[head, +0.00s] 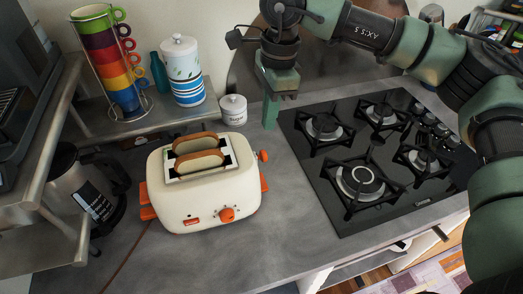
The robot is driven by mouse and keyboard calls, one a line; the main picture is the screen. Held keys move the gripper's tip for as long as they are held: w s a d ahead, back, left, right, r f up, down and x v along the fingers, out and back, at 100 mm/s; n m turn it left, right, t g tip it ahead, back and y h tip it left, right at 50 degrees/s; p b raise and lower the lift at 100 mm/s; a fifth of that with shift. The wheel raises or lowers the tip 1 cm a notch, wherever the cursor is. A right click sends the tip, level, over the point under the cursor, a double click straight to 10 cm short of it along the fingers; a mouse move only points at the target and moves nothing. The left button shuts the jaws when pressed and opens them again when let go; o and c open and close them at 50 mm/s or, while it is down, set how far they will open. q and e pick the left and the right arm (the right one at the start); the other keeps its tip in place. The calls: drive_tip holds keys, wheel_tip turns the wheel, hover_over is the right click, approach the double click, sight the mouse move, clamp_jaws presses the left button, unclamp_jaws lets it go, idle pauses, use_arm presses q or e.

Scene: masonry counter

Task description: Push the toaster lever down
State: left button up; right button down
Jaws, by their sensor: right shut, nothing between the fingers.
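A cream toaster (199,183) with orange trim stands on the grey counter, with two slices of bread showing in its slots. The orange toaster lever (263,156) sticks out high on its right side, above a larger orange piece (264,183). My right gripper (270,122) is shut and empty, pointing down just behind and above the lever in the picture. A gap shows between its fingertips and the lever. My left gripper is not in view.
A black gas hob (375,195) lies to the right. A small white lidded pot (233,110), a tall canister (183,72) and a rack of coloured cups (113,60) stand behind the toaster. A metal shelf (50,135) and a coffee press (85,187) are at left. The counter in front is clear.

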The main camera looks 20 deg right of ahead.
sight(264, 152)
drive_tip(key=shift+s, duration=0.15)
drive_tip(key=shift+f, duration=0.1)
drive_tip(key=shift+a+f+b, duration=0.2)
drive_tip(key=shift+f+b, duration=0.65)
drive_tip(key=shift+f, duration=0.85)
drive_tip(key=shift+a+f+b, duration=0.15)
drive_tip(key=shift+f+b, duration=0.7)
drive_tip(key=shift+f, duration=0.85)
